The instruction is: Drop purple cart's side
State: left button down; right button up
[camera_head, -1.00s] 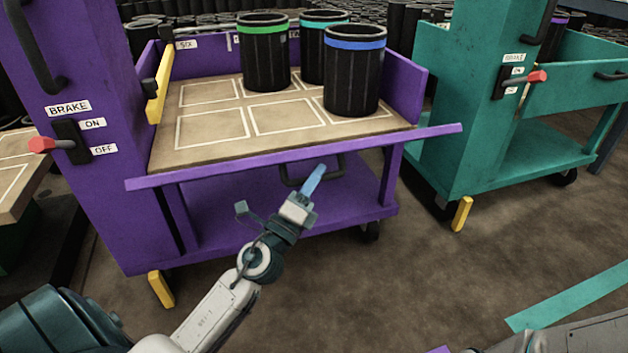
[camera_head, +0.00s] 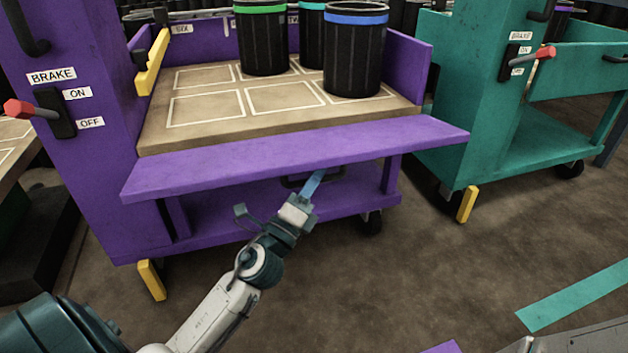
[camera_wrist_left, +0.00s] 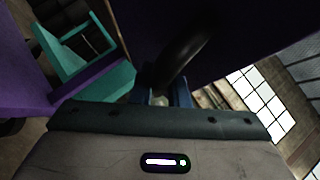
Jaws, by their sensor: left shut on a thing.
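The purple cart (camera_head: 110,165) stands in front of me. Its side panel (camera_head: 300,157) is tilted outward and down at the front edge of the wooden deck (camera_head: 215,125). A dark handle (camera_head: 335,176) hangs under the panel. My left gripper (camera_head: 318,178) is below the panel, with its blue fingers at this handle. In the left wrist view the dark handle (camera_wrist_left: 185,55) runs between the blue fingers (camera_wrist_left: 165,92), and the gripper is shut on it. The fingertips are partly hidden under the panel in the head view. My right gripper is not clearly seen.
A brake lever (camera_head: 20,108) is on the purple column. A teal cart (camera_head: 480,110) stands to the right. Floor between is clear.

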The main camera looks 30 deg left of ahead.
pick_arm(q)
jog(key=shift+f, duration=0.15)
dwell(0.3)
jog(key=c, duration=1.4)
grip_release()
jog(key=shift+s+f+b, duration=0.25)
jog(key=shift+b, duration=0.1)
jog(key=b+v, duration=0.5)
jog(key=v, duration=0.5)
jog(key=shift+b, duration=0.35)
